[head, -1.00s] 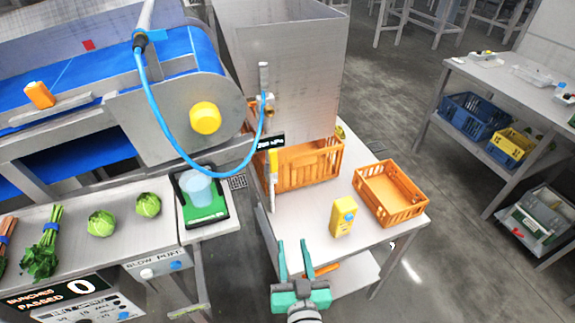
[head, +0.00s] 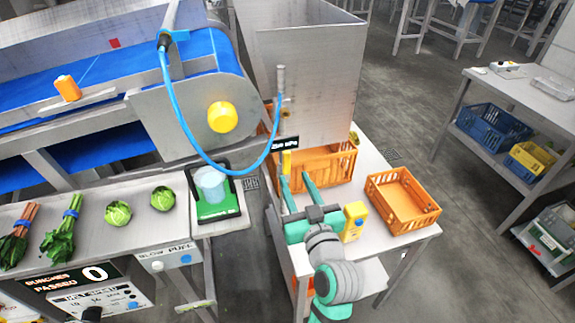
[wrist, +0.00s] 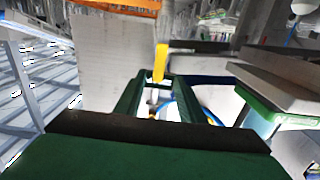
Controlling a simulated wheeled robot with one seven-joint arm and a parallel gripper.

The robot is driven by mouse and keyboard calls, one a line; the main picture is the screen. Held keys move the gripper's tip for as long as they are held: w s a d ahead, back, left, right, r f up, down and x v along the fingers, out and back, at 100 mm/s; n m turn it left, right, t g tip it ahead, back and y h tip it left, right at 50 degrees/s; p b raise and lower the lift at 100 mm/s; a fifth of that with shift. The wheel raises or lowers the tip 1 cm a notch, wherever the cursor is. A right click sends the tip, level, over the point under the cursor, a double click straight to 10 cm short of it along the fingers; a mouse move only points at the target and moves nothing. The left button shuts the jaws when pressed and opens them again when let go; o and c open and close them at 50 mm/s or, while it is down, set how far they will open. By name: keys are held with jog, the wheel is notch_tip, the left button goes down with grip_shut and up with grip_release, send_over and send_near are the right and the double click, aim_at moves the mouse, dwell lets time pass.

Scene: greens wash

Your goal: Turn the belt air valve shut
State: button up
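The belt air valve shows as a yellow handle (head: 287,161) on an upright pipe beside the orange crate, just below a small black pressure sign. The handle stands roughly upright. It also shows in the wrist view (wrist: 160,63), between and just beyond the fingertips as seen there. My gripper (head: 296,178) is open, its two green fingers pointing at the valve with a gap between them. In the wrist view the gripper (wrist: 159,84) holds nothing. I cannot tell whether a finger touches the handle. The valve body is partly hidden by the fingers.
A blue hose (head: 181,118) loops from the belt machine to the fitting above the valve. An orange crate (head: 325,168) stands behind the valve, another orange crate (head: 402,200) to the right. A yellow box (head: 354,221) stands close to my gripper's right. A scale (head: 217,207) is left.

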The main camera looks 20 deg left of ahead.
aim_at(287, 163)
jog(key=x, duration=0.7)
